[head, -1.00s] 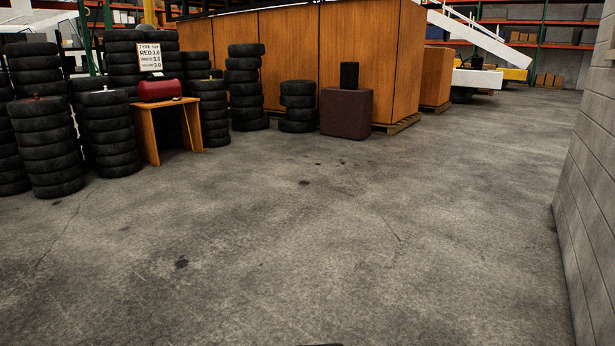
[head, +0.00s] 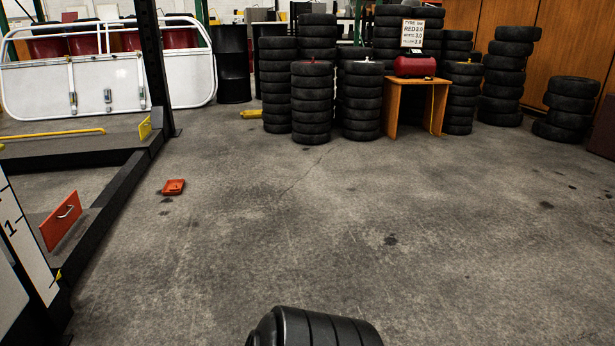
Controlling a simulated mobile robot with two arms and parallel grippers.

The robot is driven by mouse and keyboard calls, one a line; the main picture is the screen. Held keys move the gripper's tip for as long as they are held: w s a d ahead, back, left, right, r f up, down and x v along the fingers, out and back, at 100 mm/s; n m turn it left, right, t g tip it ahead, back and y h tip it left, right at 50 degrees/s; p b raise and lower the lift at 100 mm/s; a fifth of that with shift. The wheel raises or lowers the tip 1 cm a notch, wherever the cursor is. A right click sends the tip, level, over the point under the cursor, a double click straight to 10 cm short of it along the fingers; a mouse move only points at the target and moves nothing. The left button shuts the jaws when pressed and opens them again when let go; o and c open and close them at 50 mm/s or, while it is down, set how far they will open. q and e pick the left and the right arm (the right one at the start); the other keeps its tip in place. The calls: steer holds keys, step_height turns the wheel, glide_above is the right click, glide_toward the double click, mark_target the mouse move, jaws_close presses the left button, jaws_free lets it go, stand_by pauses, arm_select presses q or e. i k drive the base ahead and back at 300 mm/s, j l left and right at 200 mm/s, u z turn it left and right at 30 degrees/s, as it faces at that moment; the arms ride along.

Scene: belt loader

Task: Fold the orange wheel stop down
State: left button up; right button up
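The orange wheel stop (head: 61,220) is at the left of the head view. It is a flat orange plate with a metal handle on its face, standing raised at the end of a dark low track. Its lower edge meets the dark frame. Neither of my grippers is in view. A black ribbed rounded part, which looks like part of my own body, shows at the bottom edge.
A small orange tray-like object (head: 173,187) lies on the floor near the dark frame (head: 118,185). A dark post (head: 153,70) rises behind it. A white panel (head: 105,80), tyre stacks (head: 311,105) and a wooden stand (head: 415,88) are farther back. The middle floor is clear.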

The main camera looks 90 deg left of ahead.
mark_target(53, 229)
steer(key=u, duration=4.3)
